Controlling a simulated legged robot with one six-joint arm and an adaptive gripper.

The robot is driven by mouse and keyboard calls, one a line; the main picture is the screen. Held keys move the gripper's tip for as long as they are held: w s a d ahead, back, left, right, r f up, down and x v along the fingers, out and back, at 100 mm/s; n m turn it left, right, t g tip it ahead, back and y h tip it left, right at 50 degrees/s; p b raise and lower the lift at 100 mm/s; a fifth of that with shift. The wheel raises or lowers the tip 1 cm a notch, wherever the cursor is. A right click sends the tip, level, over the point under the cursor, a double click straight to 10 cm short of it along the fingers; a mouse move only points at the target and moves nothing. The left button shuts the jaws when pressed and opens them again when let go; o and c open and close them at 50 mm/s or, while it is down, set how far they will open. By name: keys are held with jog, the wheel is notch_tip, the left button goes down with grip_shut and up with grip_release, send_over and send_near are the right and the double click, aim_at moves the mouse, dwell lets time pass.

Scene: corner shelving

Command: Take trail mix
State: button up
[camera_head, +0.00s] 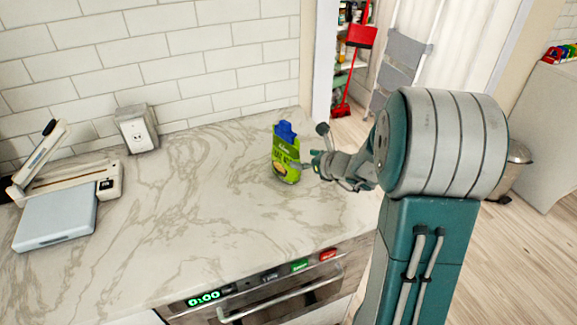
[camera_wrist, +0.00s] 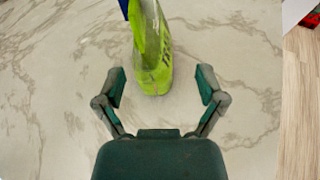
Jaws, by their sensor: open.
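A green bag with a blue top, which looks like the trail mix (camera_head: 285,158), stands upright on the marble counter (camera_head: 190,195). In the wrist view the bag (camera_wrist: 152,55) is at the top middle, just beyond the fingertips, and its top is cut off by the frame edge. My gripper (camera_wrist: 160,82) is open and empty, its two fingers spread wide on either side of the bag's near end. In the head view my gripper (camera_head: 308,160) is close to the bag's right side. The label is too small to read.
A paper trimmer or slicer-like device (camera_head: 65,190) lies at the counter's left. A power outlet box (camera_head: 137,128) stands by the tiled wall. An oven with a handle (camera_head: 270,300) is under the front edge. The counter around the bag is clear; its right edge is near.

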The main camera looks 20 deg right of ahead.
aim_at(289, 158)
jog(key=w+a, duration=0.1)
jog(key=w+a+f, duration=0.2)
jog(key=w, duration=0.1)
jog(key=shift+w+f, duration=0.1)
jog(key=shift+f, duration=0.05)
jog(key=shift+d, duration=0.25)
jog(key=shift+c, duration=0.9)
grip_shut()
jog(key=shift+a, duration=0.1)
